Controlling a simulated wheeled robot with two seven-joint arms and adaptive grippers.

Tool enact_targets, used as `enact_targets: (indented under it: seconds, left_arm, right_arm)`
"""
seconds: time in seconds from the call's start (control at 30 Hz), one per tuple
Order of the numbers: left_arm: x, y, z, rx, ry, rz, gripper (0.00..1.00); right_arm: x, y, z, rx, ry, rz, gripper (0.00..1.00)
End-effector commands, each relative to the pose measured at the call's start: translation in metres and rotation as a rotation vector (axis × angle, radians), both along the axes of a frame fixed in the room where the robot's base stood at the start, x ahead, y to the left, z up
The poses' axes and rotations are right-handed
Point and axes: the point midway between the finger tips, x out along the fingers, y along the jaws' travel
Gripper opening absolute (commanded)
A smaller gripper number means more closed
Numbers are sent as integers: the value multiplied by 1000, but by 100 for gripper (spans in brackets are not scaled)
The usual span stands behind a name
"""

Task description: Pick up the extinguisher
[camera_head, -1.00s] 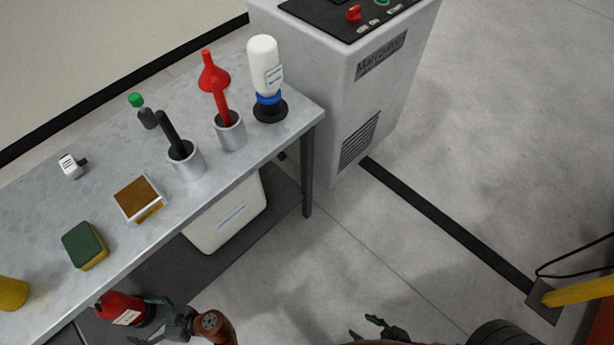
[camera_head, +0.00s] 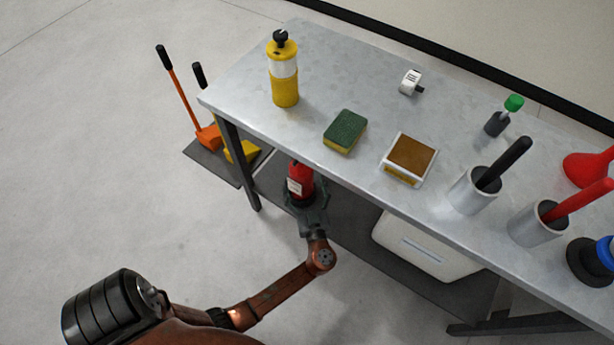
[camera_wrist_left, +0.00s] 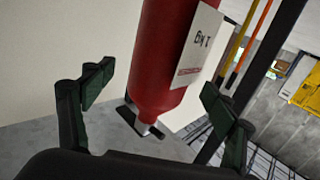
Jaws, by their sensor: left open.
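The red extinguisher (camera_head: 300,180) with a white label stands on the dark lower mat under the front edge of the table, its top partly hidden by the tabletop. My left gripper (camera_head: 303,198) is open at it, with its fingers to either side of the extinguisher's body. In the left wrist view the extinguisher (camera_wrist_left: 170,60) lies between the two green-black fingers of the left gripper (camera_wrist_left: 155,110), with gaps showing on both sides. Its label shows there too. My right gripper is not in view.
The metal table (camera_head: 320,170) hangs above the gripper, with a table leg (camera_head: 240,165) to the left. A white container (camera_head: 425,248) stands under the table at the right. A yellow bottle (camera_head: 284,80), a sponge (camera_head: 345,131) and cups are on top. Floor at the left is free.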

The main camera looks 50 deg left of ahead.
Motion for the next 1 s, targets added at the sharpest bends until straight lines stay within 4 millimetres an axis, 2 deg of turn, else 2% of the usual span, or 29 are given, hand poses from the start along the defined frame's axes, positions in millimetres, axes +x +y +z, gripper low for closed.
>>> enact_targets:
  seconds: [0.2,0.37,0.67,1.0]
  left_arm:
    - [13,23,-1,-1,1,-1,79]
    - [22,39,0,0,2,-1,79]
    - [25,42,3,-1,1,-3,79]
    - [25,42,2,0,1,-3,56]
  right_arm:
    - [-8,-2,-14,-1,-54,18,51]
    - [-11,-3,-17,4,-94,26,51]
    - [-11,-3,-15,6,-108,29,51]
    - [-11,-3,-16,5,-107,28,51]
